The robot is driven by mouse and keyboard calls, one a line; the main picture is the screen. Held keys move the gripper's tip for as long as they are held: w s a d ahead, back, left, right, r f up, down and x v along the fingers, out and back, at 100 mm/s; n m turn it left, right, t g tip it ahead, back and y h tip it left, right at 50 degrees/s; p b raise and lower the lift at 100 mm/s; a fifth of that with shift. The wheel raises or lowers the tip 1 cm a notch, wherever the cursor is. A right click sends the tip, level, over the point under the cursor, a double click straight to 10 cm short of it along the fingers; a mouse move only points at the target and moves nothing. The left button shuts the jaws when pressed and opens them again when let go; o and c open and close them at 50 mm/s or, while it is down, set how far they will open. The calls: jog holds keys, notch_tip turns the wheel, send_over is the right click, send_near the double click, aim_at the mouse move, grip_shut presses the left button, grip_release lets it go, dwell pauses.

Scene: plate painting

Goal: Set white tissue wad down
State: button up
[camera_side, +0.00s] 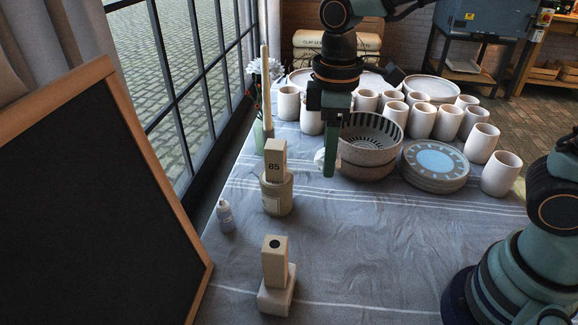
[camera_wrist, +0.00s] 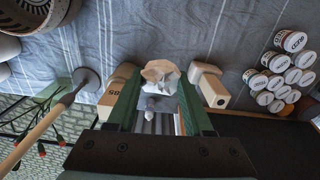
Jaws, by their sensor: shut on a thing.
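The white tissue wad (camera_wrist: 160,77) is crumpled and sits between the two green fingers of my gripper (camera_wrist: 158,92) in the wrist view. In the side view my gripper (camera_side: 328,162) points down, left of the stacked bowls, and is shut on the wad. Only a small white edge of the wad (camera_side: 319,158) shows there beside the finger. The wad looks held above the cloth-covered table (camera_side: 370,235); the exact gap is hard to tell.
Stacked bowls (camera_side: 368,165) and stacked plates (camera_side: 434,166) stand right of my gripper. Several cups stand behind. The front middle cloth is clear.

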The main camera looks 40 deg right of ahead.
jog(key=w+d, duration=0.2)
jog(key=d, duration=1)
send_over(353, 208)
jog(key=shift+m, duration=0.3)
notch_tip(353, 208, down, 15)
jog(key=shift+s+f, duration=0.1)
jog(key=shift+f, duration=2.3)
jog(key=shift+f, duration=0.15)
jog(key=o, duration=1.3)
